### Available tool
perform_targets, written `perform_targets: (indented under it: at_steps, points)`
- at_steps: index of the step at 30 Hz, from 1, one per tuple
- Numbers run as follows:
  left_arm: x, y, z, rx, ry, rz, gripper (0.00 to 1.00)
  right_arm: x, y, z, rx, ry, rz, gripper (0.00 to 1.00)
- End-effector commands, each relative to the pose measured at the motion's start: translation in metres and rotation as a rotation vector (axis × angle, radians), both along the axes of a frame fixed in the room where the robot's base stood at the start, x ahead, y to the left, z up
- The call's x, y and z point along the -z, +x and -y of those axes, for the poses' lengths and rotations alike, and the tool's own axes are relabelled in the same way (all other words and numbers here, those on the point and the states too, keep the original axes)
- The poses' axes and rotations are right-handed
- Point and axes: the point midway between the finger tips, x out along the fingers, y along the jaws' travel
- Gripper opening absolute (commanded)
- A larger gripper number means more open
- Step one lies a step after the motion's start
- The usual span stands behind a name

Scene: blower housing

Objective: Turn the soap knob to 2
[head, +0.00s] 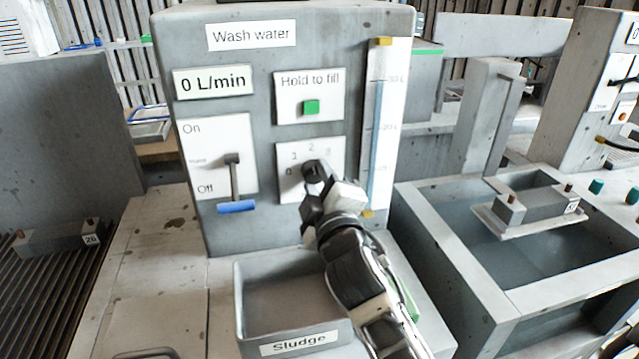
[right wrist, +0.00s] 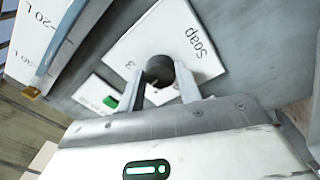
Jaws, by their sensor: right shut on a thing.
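The soap knob (head: 314,171) is a dark round knob on a white plate (head: 336,149) on the front of the grey wash water cabinet. The numbers 0, 1 and 2 show around it, with a fainter 3 at the right. My right gripper (head: 317,186) is at the knob and partly covers it. In the right wrist view the plate reads "Soap" (right wrist: 199,43), and the two fingers of my right gripper (right wrist: 161,88) are shut on the dark knob (right wrist: 159,70). I cannot tell which number the knob points to. My left gripper is not in view.
A lever with a blue handle (head: 237,207) hangs near "Off", left of the knob. A green button (head: 311,107) is above, and a level gauge (head: 384,130) is at the right. A sludge tray (head: 245,310) stands below. A water basin (head: 440,222) is further right.

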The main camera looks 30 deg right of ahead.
Motion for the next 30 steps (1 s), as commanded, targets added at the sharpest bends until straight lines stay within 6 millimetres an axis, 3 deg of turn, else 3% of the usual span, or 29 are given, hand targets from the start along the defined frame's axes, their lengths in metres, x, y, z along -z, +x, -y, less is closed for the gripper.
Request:
perform_targets:
  at_steps: [9,25,26,27,30]
  points:
    - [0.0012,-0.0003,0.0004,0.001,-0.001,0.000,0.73,-0.0005,0.0003,-0.0009,-0.001,0.111,0.031,0.12]
    - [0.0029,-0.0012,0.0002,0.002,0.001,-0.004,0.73,-0.0012,0.0004,-0.0009,-0.002,0.128,0.037,0.12]
    - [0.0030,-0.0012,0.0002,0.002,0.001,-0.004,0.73,-0.0013,0.0003,-0.0009,-0.002,0.128,0.037,0.43]
    - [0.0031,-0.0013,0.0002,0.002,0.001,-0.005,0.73,-0.0012,0.0004,-0.0009,-0.002,0.128,0.037,0.54]
    - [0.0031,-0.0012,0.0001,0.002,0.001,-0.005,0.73,-0.0009,0.0003,-0.0009,-0.002,0.127,0.036,0.56]
